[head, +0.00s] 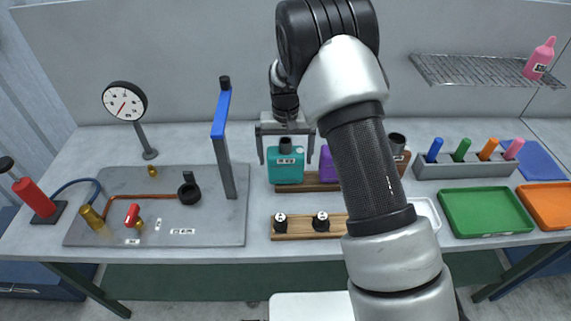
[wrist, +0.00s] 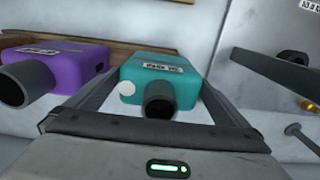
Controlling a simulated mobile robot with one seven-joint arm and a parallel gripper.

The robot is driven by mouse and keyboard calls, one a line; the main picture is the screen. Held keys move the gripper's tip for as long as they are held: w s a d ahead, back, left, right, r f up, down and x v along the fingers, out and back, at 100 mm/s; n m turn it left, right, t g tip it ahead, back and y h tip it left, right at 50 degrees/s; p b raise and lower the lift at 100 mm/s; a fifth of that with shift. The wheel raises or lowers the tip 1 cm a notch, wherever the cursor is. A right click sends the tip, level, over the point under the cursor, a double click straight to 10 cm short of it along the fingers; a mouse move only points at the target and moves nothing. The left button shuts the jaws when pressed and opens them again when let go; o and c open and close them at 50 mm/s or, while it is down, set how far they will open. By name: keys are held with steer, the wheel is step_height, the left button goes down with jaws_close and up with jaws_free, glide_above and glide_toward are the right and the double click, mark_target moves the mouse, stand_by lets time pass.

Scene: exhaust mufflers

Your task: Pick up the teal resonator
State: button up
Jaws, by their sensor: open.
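The teal resonator (head: 286,167) stands upright on a wooden rack on the table in the head view, with a dark pipe stub on top and a white label on its front. My gripper (head: 285,155) is above it and open, with one finger to each side of its upper part. In the wrist view the teal resonator (wrist: 165,78) lies between my two open fingers (wrist: 160,95), its dark pipe opening toward the camera. I cannot tell whether the fingers touch it.
A purple resonator (wrist: 58,65) stands close beside the teal one. A blue-handled post (head: 225,140) rises to the left on a grey plate (head: 100,200). A wooden block with two black knobs (head: 300,234) lies in front. Green (head: 485,212) and orange trays (head: 552,205) are at right.

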steer(key=shift+f, duration=0.2)
steer(key=c, duration=0.9)
steer(key=shift+r, duration=0.15)
steer(key=shift+w+r, duration=0.1)
steer(key=shift+r, duration=0.15)
step_height(320, 180, up, 9)
steer(key=shift+r+b, duration=0.2)
steer(key=shift+b, duration=0.2)
